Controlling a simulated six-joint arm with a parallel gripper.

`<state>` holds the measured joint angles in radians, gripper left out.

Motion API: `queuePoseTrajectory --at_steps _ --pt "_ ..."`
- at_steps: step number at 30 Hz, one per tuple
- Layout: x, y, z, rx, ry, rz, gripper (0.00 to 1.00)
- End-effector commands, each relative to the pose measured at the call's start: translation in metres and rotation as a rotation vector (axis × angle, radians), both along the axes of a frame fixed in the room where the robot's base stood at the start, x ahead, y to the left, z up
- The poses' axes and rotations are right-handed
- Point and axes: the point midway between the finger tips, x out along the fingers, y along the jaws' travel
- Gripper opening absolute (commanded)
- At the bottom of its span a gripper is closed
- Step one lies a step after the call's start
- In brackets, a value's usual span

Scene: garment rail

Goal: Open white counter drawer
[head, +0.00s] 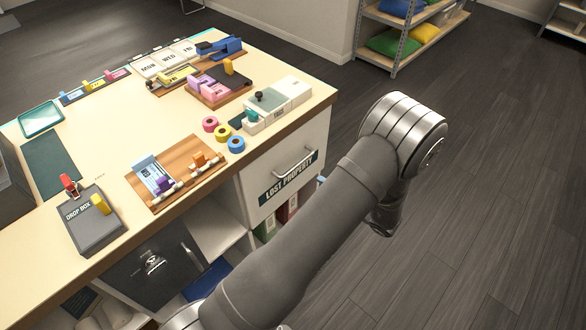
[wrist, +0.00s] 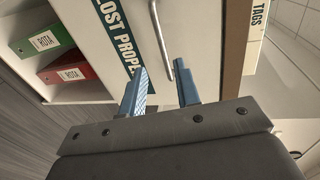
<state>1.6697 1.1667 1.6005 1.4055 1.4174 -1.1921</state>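The white counter drawer (head: 262,186) is in the counter's right side in the head view, with a dark "LOST PROPERTY" label. It looks shut. Its silver bar handle (head: 294,164) is on the front above the label. In the wrist view the drawer front (wrist: 205,38) fills the upper middle, and the handle (wrist: 160,40) runs down to an end above the fingers. My gripper (wrist: 160,80) shows two blue fingers spread apart, with nothing between the tips. The handle's lower end lies between them in the picture; I cannot tell whether they touch it. My arm hides most of the gripper in the head view.
Green (wrist: 46,41) and red (wrist: 64,70) "ROTA" binders stand on an open shelf beside the drawer. A dark safe-like door (head: 152,265) is under the counter. The counter top (head: 105,130) carries trays, tape rolls and a drop box. The floor at right is clear.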

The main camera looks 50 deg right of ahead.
Motion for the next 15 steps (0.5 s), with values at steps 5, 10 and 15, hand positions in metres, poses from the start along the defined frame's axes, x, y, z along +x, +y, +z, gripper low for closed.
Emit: queuePoseTrajectory --at_steps 5,10,15 --pt "0.041 0.001 -0.008 0.000 0.001 0.006 0.30" --pt "0.077 0.002 -0.016 0.000 0.001 0.007 0.30" --pt "0.108 0.001 -0.022 0.000 0.002 0.006 0.30"
